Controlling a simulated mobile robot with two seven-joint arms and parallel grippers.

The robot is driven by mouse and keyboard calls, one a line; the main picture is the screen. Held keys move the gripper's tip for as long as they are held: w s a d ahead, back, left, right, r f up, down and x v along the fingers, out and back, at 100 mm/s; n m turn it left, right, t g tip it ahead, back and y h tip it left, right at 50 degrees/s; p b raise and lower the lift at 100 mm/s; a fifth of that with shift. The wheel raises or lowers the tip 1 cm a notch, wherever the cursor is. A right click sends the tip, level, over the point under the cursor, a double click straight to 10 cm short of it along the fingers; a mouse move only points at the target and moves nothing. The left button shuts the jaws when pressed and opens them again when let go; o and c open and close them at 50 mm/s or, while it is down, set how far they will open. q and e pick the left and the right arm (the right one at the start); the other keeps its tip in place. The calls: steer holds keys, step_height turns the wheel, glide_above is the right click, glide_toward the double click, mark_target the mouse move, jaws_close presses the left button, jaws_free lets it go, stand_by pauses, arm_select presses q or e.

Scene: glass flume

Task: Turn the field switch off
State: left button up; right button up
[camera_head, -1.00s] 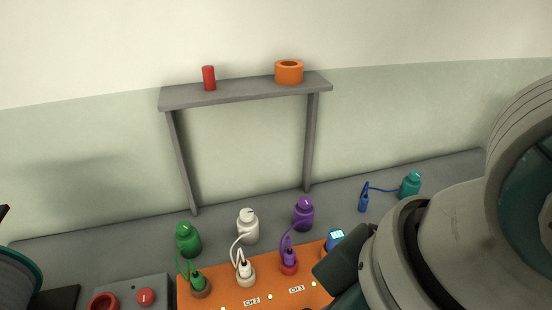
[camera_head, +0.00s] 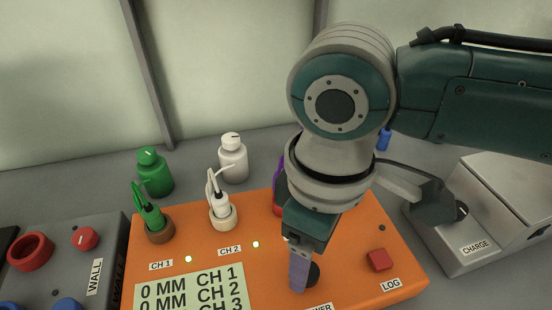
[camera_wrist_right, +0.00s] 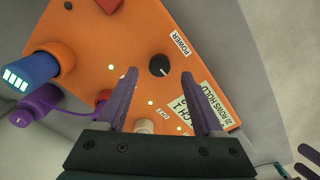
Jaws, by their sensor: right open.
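No label reading "field" shows in either view. A round black knob (camera_wrist_right: 160,66) with a white pointer line sits on the orange box (camera_head: 370,225), beside the label POWER (camera_wrist_right: 180,43). In the head view the knob (camera_head: 313,275) is partly hidden by a finger. My right gripper (camera_wrist_right: 159,72) is open and points down at the box, with its purple fingertips on either side of the knob in the wrist view. I cannot tell whether they touch it. Purple finger-like parts, probably my left gripper (camera_wrist_right: 306,163), show at the wrist view's lower right corner.
A red LOG button (camera_head: 379,260) is right of the knob. A grey box labelled CHARGE (camera_head: 505,200) stands at right, with a dark part on its left side. Green (camera_head: 154,174) and white (camera_head: 233,160) bottles stand behind. A grey WALL box (camera_head: 100,245) is at left.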

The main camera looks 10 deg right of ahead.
steer(key=shift+f+b, duration=0.3)
steer(key=shift+f, duration=1.5)
jaws_close()
